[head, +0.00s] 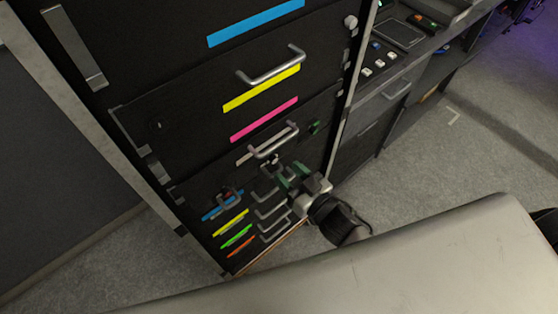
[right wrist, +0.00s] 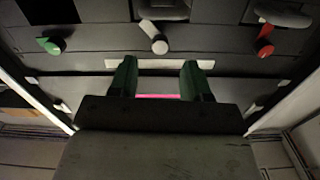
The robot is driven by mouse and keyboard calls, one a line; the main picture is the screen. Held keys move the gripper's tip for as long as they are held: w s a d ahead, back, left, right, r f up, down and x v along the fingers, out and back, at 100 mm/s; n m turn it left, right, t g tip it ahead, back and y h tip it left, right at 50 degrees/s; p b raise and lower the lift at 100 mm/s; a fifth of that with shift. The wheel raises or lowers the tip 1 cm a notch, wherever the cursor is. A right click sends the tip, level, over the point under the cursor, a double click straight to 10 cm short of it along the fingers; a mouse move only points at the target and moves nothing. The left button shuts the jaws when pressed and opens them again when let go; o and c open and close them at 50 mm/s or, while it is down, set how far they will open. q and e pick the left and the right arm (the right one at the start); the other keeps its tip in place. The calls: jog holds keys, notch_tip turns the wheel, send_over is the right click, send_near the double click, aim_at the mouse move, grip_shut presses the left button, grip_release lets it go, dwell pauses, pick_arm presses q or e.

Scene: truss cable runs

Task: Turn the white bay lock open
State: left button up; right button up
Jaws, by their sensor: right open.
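The white bay lock (right wrist: 157,38) is a small round knob with a short pale lever on the dark cabinet front. In the right wrist view it sits just beyond my fingertips, roughly centred between them, its lever slanting to the upper left. In the head view it is a small pale spot (head: 274,160) below a drawer handle, partly crowded by my gripper. My right gripper (head: 292,175) has green fingers, also seen in the right wrist view (right wrist: 160,72). They are spread apart with nothing between them, apart from the lock. My left gripper is not in view.
A green lock (right wrist: 50,45) and a red lock (right wrist: 264,42) flank the white one. Metal drawer handles (head: 272,78) stick out above and below. Coloured strips (head: 262,90) mark the drawers. A pale surface (head: 420,260) fills the lower right foreground. Grey floor lies to the right.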

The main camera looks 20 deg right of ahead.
aim_at(275, 161)
jog(key=shift+x, duration=2.1)
jog(key=shift+c, duration=0.5)
grip_shut()
jog(key=shift+n, duration=0.4)
jog(key=n, duration=0.3)
jog(key=shift+n, duration=0.4)
jog(key=n, duration=0.5)
jog(key=shift+n, duration=0.3)
